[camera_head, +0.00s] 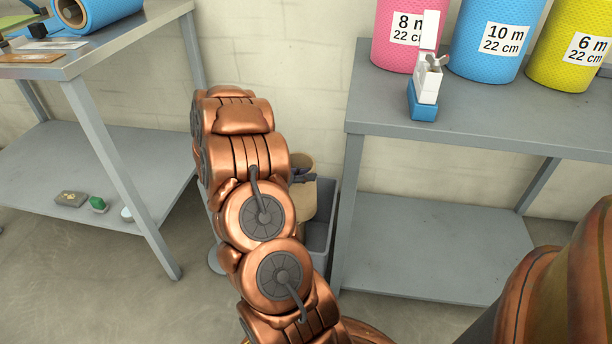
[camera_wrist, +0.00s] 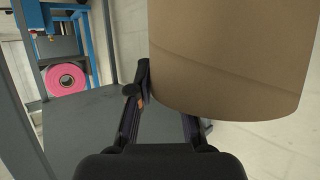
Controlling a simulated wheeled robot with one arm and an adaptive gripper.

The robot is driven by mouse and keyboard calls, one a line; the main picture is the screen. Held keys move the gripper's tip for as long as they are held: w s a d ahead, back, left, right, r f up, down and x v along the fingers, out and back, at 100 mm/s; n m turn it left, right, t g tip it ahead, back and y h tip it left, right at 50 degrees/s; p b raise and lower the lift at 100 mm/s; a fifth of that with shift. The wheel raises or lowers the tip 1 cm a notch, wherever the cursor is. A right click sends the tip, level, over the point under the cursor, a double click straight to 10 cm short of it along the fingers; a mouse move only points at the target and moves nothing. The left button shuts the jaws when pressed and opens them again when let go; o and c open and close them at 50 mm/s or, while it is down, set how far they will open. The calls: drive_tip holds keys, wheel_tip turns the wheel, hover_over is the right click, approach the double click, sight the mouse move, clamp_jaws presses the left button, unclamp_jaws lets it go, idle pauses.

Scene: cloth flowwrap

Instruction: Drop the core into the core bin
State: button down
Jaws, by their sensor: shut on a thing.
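The core (camera_head: 302,200) is a plain tan cardboard tube, partly hidden behind my arm in the head view. It fills the upper right of the wrist view (camera_wrist: 235,60). My gripper (camera_head: 303,176) shows as dark fingers against the core. In the wrist view my gripper (camera_wrist: 165,95) is shut on the core's edge, with one finger beside the tube and the other partly hidden by it. A grey bin (camera_head: 320,235) stands on the floor between the two tables. The core overlaps the bin in the head view; I cannot tell how far it is above or inside it.
A grey table (camera_head: 450,125) on the right holds pink (camera_head: 395,25), blue (camera_head: 490,40) and yellow (camera_head: 570,45) rolls and a blue-and-white dispenser (camera_head: 424,95). Another table (camera_head: 110,45) stands left. A pink roll (camera_wrist: 67,79) shows in the wrist view.

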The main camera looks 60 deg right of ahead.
drive_tip(key=shift+f+b, duration=0.45)
drive_tip(key=shift+f, duration=0.2)
drive_tip(key=c, duration=1)
unclamp_jaws()
drive_tip(key=shift+v, duration=6)
drive_tip(key=shift+r, duration=0.1)
